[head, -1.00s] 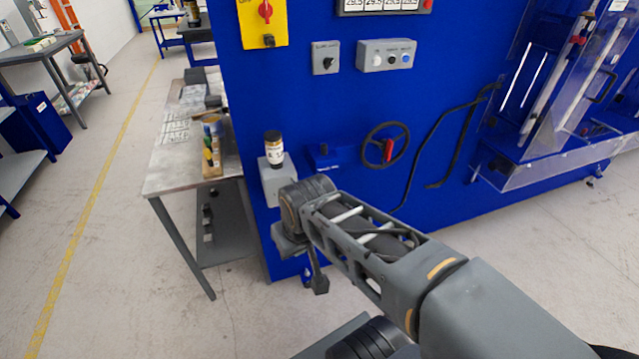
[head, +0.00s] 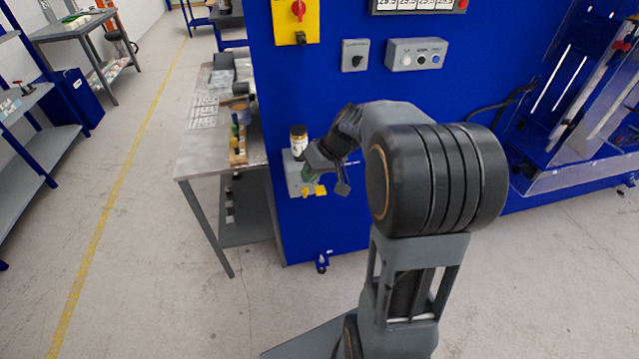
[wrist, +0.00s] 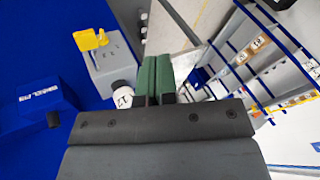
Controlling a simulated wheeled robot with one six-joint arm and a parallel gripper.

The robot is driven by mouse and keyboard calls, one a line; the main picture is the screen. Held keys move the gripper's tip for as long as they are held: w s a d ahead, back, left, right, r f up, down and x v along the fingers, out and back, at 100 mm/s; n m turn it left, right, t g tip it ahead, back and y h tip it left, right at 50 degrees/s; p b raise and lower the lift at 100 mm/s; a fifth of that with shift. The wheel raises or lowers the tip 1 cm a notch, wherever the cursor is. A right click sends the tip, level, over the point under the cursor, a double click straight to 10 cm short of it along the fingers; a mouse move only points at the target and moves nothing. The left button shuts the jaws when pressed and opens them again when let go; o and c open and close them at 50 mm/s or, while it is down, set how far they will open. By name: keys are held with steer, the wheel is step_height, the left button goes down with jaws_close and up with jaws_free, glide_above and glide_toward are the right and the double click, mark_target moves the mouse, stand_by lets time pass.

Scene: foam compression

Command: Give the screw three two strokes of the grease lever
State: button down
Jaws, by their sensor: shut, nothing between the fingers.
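The grease unit is a grey box (head: 292,180) on the blue machine's side, with a dark, white-labelled canister (head: 298,138) on top. Its yellow lever (head: 314,190) sticks out low on the box. In the wrist view the grey box (wrist: 114,66), the yellow lever (wrist: 91,40) and the white canister label (wrist: 123,96) lie left of my fingers. My gripper (head: 308,174) is at the box, close to the lever in the head view. Its green fingers (wrist: 158,72) are together and empty, apart from the lever in the wrist view. I cannot make out any screw number.
A workbench (head: 200,160) with tools and bottles stands left of the machine. A blue housing (wrist: 40,100) with a dark knob sits near the grease box. Control boxes (head: 416,54) are above. Shelves (wrist: 255,50) show at the right of the wrist view.

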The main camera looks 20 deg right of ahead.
steer(key=w+d+t+y+p, duration=0.1)
steer(key=w+d+t+y, duration=0.1)
steer(key=w+d, duration=0.4)
steer(key=shift+w+d+f, duration=0.25)
steer(key=shift+w+f, duration=0.05)
steer(key=shift+f, duration=0.15)
steer(key=shift+f, duration=0.15)
steer(key=b, duration=0.5)
glide_above(319, 188)
steer(key=f, duration=0.7)
steer(key=shift+s+d+f, duration=0.15)
steer(key=shift+d+f, duration=0.2)
steer(key=shift+f+b, duration=0.3)
steer(key=shift+f, duration=0.15)
steer(key=shift+s+f+b, duration=0.1)
steer(key=shift+f+b, duration=1.6)
steer(key=shift+b, duration=0.55)
stand_by(2.5)
